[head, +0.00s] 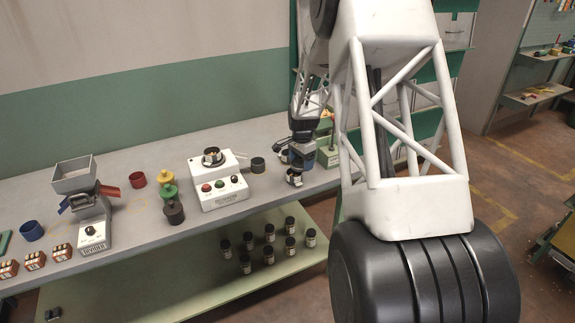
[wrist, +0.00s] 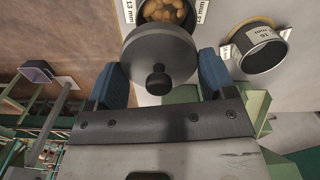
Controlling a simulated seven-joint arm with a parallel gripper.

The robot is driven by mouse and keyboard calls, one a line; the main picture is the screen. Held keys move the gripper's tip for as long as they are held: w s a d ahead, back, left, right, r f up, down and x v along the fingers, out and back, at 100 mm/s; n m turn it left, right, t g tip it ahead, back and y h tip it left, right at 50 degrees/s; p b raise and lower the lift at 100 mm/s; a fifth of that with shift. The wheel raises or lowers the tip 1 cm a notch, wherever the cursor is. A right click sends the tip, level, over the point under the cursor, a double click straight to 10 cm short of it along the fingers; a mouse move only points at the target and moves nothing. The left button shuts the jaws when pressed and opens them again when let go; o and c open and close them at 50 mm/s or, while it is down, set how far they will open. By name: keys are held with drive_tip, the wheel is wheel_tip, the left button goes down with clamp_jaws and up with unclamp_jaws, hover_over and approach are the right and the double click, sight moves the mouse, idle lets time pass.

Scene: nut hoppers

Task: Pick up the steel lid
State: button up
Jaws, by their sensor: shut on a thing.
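The steel lid (wrist: 158,58) is a dark grey disc with a round knob at its middle. In the wrist view it sits between the blue finger pads of my gripper (wrist: 161,64), which is shut on its rim. The lid covers part of a container of round brown nuts (wrist: 167,12) labelled 13 mm; I cannot tell whether the lid touches it. In the head view my gripper (head: 303,160) is at the right part of the bench, just above a labelled container (head: 294,178). The lid is hard to make out there.
An empty-looking 16 mm container (wrist: 262,50) stands to the right in the wrist view. In the head view a white button box (head: 222,190) stands left of my gripper, with a dark cup (head: 258,165) between. A hopper machine (head: 90,205) is farther left. Several dark jars (head: 268,240) stand on the lower shelf.

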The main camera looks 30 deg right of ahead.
drive_tip(key=shift+d, duration=1.6)
drive_tip(key=shift+a, duration=0.1)
drive_tip(key=w+a+r+n, duration=0.1)
drive_tip(key=w+a+r, duration=0.3)
drive_tip(key=a, duration=0.6)
drive_tip(key=w+a+r+n, duration=0.1)
drive_tip(key=w+a+r, duration=0.4)
drive_tip(key=a, duration=0.6)
drive_tip(key=w+a+r+n, duration=0.1)
drive_tip(key=w+a+r, duration=0.3)
drive_tip(key=a, duration=0.6)
drive_tip(key=shift+w+a+r, duration=0.25)
drive_tip(key=shift+w+a, duration=0.05)
drive_tip(key=shift+a, duration=0.1)
drive_tip(key=shift+f, duration=0.2)
drive_tip(key=shift+f, duration=2.55)
drive_tip(key=shift+f, duration=0.55)
